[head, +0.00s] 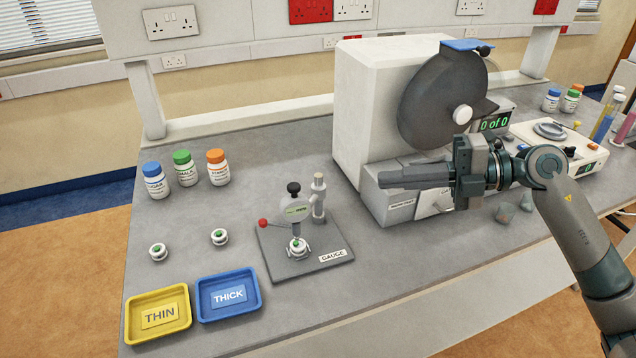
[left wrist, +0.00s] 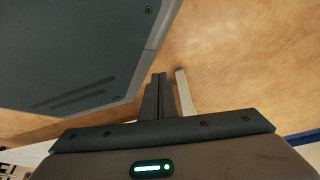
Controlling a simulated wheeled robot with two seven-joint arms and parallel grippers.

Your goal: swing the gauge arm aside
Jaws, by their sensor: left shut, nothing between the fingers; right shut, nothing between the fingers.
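The gauge (head: 297,210) stands on a grey base plate (head: 285,267) labelled GAUGE on the bench. It has a round dial with a green display, a black knob on top and a post at its right. A thin arm with a red ball end (head: 263,223) points left from it. A small white piece with a green centre (head: 298,248) sits under the dial. My right gripper (head: 381,180) is shut and empty, above and to the right of the gauge, apart from it, in front of the machine. My left gripper (left wrist: 160,82) is shut and empty in the left wrist view, over brown floor.
A yellow THIN tray (head: 158,339) and a blue THICK tray (head: 230,314) lie front left. Two white pieces (head: 158,251) and three capped bottles (head: 185,169) stand behind them. A large white machine (head: 362,100) stands behind my right gripper. The bench between gauge and bottles is clear.

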